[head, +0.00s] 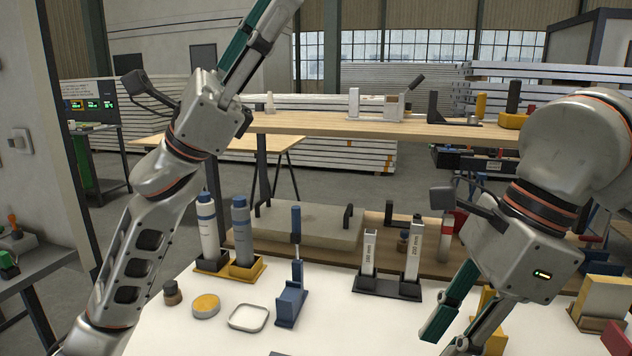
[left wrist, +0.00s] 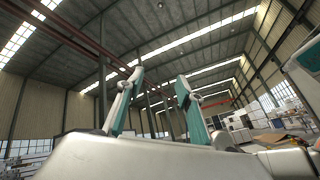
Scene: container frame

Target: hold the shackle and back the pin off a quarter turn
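I cannot make out a shackle or its pin in either view. My left gripper (head: 272,18) is raised high at the top of the head view and points up, away from the table. In the left wrist view its two fingers (left wrist: 157,100) stand apart with nothing between them, against the roof. My right gripper (head: 448,338) points down over the right front of the white table. Its two teal-padded fingers are apart, and I see nothing held between them. A yellow piece (head: 494,322) stands just behind its fingers, partly hidden by them.
A wooden shelf (head: 330,125) spans behind.

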